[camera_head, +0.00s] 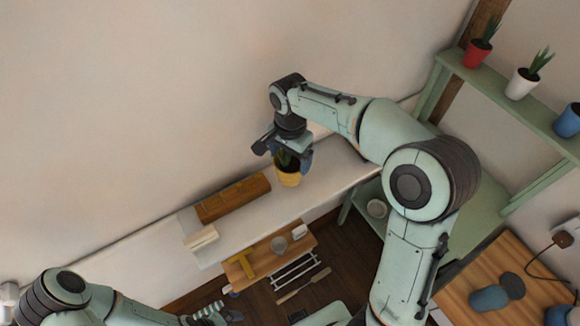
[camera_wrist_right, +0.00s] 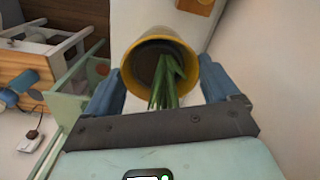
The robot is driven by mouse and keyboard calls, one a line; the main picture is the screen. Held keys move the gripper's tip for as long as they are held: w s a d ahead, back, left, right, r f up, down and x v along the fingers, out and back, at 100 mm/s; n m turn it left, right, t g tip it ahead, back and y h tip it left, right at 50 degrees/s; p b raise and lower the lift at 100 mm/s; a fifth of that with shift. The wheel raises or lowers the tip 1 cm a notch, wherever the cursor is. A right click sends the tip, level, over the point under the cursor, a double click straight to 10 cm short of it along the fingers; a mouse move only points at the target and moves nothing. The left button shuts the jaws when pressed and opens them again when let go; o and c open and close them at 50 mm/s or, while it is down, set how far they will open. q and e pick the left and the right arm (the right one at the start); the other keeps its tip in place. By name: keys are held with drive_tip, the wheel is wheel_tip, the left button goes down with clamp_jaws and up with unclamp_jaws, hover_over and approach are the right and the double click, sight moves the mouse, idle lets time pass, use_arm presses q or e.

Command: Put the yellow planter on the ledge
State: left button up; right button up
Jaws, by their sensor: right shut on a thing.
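The yellow planter (camera_head: 289,179), with a green spiky plant, is over the white ledge (camera_head: 336,163) along the wall in the head view. My right gripper (camera_head: 286,158) is shut on the planter from above. In the right wrist view the planter's round rim (camera_wrist_right: 128,80) and dark inside show between the two blue fingers of the right gripper (camera_wrist_right: 160,88). I cannot tell whether its base touches the ledge. My left arm comes in at the bottom left; its gripper (camera_head: 212,314) is at the bottom edge, its jaws unclear.
A brown wooden box (camera_head: 233,198) and a pale block (camera_head: 201,238) lie on the ledge's left part. A green shelf (camera_head: 510,95) with red, white and blue planters stands at right. A wooden desk (camera_head: 470,282) is at lower right. The ledge is clear right of the planter.

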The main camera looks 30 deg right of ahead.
sight(290, 163)
use_arm(q)
drive_tip(key=shift+s+f, duration=0.25)
drive_tip(key=shift+f, duration=0.05)
use_arm(e)
drive_tip(key=shift+f, duration=2.1)
drive_tip(key=shift+f, duration=0.1)
drive_tip(key=o, duration=1.2)
drive_tip(key=shift+r, duration=0.25)
wheel_tip(290, 163, up, 10)
drive_tip(key=shift+r+p, duration=0.25)
drive_tip(key=shift+p, duration=0.3)
use_arm(q)
drive_tip(key=shift+w+r, duration=0.95)
drive_tip(key=shift+r, duration=0.15)
use_arm(e)
drive_tip(key=shift+r, duration=0.6)
